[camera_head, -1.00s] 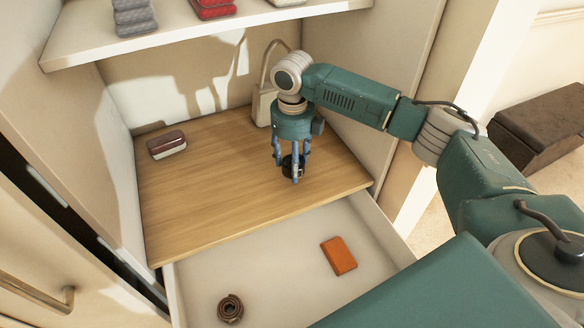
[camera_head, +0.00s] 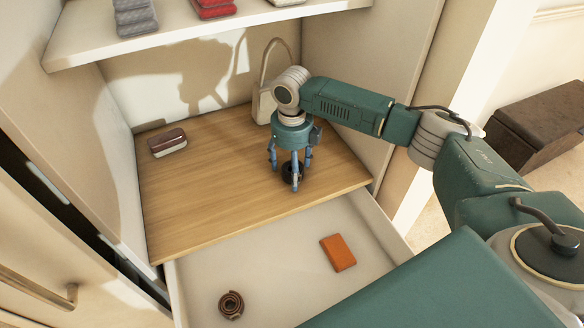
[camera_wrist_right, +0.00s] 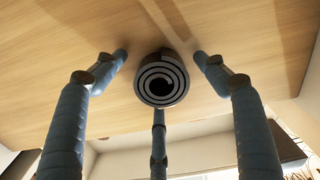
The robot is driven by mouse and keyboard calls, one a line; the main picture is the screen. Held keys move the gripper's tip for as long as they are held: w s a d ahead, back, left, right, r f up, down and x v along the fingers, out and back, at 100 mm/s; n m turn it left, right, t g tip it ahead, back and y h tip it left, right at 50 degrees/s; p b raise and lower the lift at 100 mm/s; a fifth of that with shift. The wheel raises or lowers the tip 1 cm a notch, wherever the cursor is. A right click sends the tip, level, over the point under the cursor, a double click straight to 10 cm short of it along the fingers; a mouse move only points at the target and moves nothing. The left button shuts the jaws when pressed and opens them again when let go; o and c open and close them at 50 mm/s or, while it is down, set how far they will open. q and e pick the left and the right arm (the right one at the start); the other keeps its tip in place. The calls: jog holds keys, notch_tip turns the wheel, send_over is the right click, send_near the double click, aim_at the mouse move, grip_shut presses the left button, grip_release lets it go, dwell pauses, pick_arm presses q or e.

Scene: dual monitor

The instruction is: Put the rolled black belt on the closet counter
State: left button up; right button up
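The rolled black belt (camera_head: 287,174) is a dark coil at the front right of the wooden closet counter (camera_head: 205,200). It appears to rest on the wood. My right gripper (camera_head: 290,170) is just above and around it, pointing down, and partly hides it. In the right wrist view the belt's spiral (camera_wrist_right: 161,79) lies between the spread fingers of my right gripper (camera_wrist_right: 160,72). The two side fingers stand clear of the coil; the third finger is in line with it, and contact there cannot be told. My left gripper is not in view.
The open drawer (camera_head: 270,262) below holds a rolled brown belt (camera_head: 231,304) and an orange wallet-like item (camera_head: 338,253). A brown and white box (camera_head: 167,142) sits at the counter's back left. A beige bag (camera_head: 262,105) stands behind my gripper. A shelf (camera_head: 210,30) with folded cloths overhangs.

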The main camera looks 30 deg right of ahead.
notch_tip(320, 180, up, 12)
jog(key=b, duration=0.1)
jog(key=shift+r, duration=0.2)
dwell(0.3)
dwell(0.5)
